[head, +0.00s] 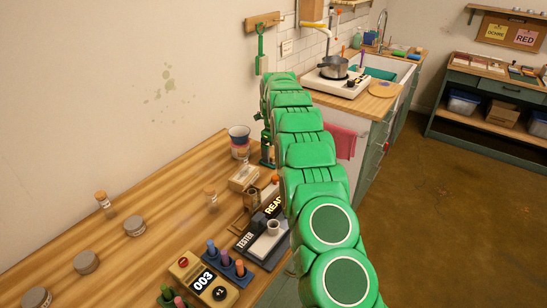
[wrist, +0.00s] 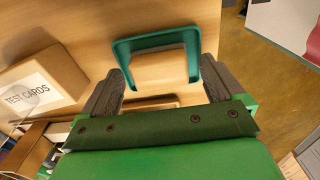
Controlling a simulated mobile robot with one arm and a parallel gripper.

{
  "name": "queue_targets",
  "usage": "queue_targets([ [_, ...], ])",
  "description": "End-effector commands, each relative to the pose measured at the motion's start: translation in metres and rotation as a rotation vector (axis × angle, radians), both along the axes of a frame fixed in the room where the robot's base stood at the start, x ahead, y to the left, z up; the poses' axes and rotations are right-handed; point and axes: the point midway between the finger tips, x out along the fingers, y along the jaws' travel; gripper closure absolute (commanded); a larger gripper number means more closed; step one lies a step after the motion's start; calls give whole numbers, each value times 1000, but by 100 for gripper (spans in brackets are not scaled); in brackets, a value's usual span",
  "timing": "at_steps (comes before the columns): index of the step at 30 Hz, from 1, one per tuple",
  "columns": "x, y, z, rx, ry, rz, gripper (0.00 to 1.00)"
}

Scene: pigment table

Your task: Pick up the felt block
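My gripper (wrist: 162,65) points down over the wooden table, its two dark fingers wide apart. A teal U-shaped edge (wrist: 155,42) shows between and just beyond the fingertips, with bare wood colour inside it. I cannot tell whether this is part of the felt block, nor whether the fingers touch it. A strip of tan with a dark edge (wrist: 150,103) shows closer in, mostly hidden by my gripper's green body. In the head view my gripper (head: 268,160) is low at the table's far right end, largely hidden by my arm. No felt block is clearly recognisable there.
A box labelled TEST CARDS (wrist: 40,88) stands close left of my gripper. The floor (wrist: 254,62) lies beyond the table's right edge.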

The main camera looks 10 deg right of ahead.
Motion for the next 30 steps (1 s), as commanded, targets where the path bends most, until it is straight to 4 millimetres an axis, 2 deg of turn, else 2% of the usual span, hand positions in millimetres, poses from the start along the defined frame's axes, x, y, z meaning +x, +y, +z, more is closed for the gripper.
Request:
queue_targets([
  [1, 0, 0, 0, 0, 0, 0, 13],
  [11, 0, 0, 0, 0, 0, 0, 64],
  [20, 0, 0, 2, 1, -1, 0, 65],
  [30, 1, 0, 26, 1, -4, 0, 65],
])
